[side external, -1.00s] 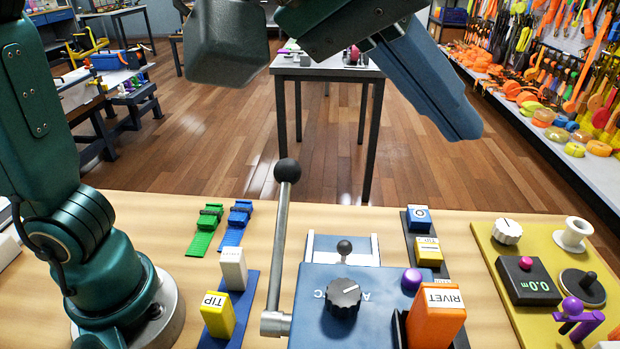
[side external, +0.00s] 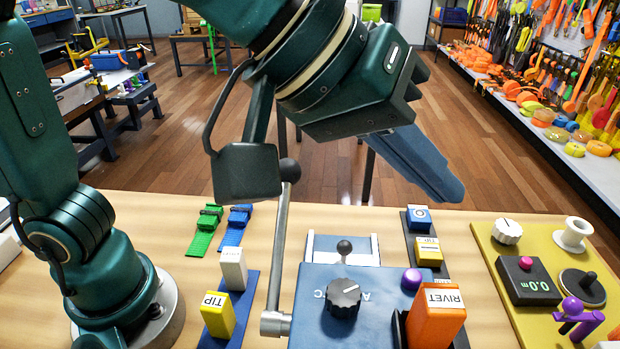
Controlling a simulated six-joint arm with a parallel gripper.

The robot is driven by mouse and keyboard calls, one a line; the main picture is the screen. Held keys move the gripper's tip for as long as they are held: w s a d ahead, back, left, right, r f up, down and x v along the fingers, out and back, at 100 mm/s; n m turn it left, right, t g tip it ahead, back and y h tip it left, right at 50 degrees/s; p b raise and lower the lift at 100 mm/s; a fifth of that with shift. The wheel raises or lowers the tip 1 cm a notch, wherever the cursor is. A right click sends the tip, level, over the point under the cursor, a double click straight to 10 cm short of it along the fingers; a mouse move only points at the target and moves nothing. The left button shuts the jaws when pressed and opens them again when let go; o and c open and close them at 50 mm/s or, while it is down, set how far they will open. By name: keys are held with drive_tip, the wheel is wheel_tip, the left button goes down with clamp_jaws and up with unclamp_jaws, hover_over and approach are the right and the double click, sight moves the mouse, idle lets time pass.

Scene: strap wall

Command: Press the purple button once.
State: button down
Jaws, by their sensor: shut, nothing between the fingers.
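The purple button (side external: 411,279) is a small round dome on the top right of the blue machine (side external: 318,318), just left of the orange RIVET block. My gripper (side external: 450,190) is above and behind the machine, its blue-grey fingers together and pointing down to the right. It holds nothing. The fingertips are above the button in the picture and apart from it.
A black knob (side external: 343,295) and a tall ball-topped lever (side external: 278,250) are on the machine. The orange RIVET block (side external: 436,314) stands close to the button. Blue and yellow blocks (side external: 428,252) sit behind it. A yellow panel (side external: 545,262) with controls lies right.

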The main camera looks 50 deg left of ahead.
hover_over(401, 286)
drive_tip(key=shift+f, duration=4.15)
drive_tip(key=shift+f, duration=0.15)
drive_tip(key=shift+f, duration=0.25)
drive_tip(key=shift+f, duration=0.55)
drive_tip(key=shift+r, duration=1)
drive_tip(key=shift+r, duration=0.1)
wheel_tip(401, 286, up, 5)
drive_tip(key=shift+f, duration=0.1)
